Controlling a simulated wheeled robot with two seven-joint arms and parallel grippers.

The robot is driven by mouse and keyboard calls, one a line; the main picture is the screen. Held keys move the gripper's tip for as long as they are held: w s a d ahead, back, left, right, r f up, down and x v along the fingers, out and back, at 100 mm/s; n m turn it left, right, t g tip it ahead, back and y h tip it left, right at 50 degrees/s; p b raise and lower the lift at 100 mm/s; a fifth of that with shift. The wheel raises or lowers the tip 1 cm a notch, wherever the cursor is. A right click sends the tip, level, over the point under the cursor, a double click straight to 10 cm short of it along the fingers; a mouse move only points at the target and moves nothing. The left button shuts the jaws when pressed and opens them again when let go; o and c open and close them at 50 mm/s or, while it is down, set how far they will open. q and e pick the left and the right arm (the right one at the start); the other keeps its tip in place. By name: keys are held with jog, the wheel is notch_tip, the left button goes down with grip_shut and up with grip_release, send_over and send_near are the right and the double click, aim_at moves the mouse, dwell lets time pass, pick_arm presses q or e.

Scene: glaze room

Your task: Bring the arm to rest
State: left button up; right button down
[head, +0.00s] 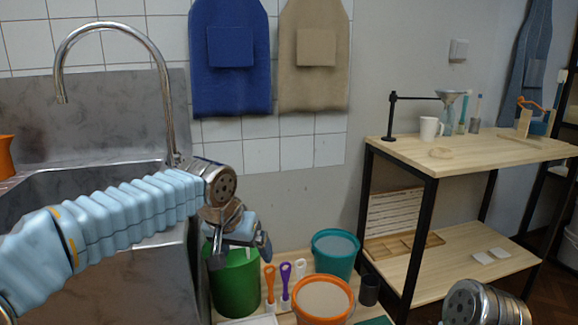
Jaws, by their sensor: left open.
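My left arm, in a pale blue ribbed sleeve, comes in from the left in the head view. Its gripper (240,252) points down above the green bucket (233,284), in front of the bucket's rim. The jaws are open, and I see nothing held between them. The gripper hides part of the bucket's top. Only a metal joint of my right arm shows at the bottom right; the right gripper is out of view.
A teal bucket (336,262), an orange bucket (323,306), a dark cup (369,289) and several coloured-handled tools stand on a low wooden surface. A steel sink (85,180) with a tall faucet (165,90) is at left. A wooden shelf table (470,149) holding a white mug (430,129) stands at right.

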pick_arm(q)
jog(key=s+d+f+g+h, duration=0.1)
jog(key=s+f, duration=0.1)
jog(key=f, duration=1.2)
jog(key=s+d+f+g+h, duration=0.1)
jog(key=f+g, duration=0.1)
jog(key=f, duration=1.3)
jog(key=s+a+f+n+g, duration=0.1)
jog(key=s+a+f+n, duration=0.2)
jog(key=s+f, duration=1.5)
jog(key=shift+s+n, duration=0.5)
jog(key=shift+n, duration=0.1)
jog(key=shift+f, duration=0.1)
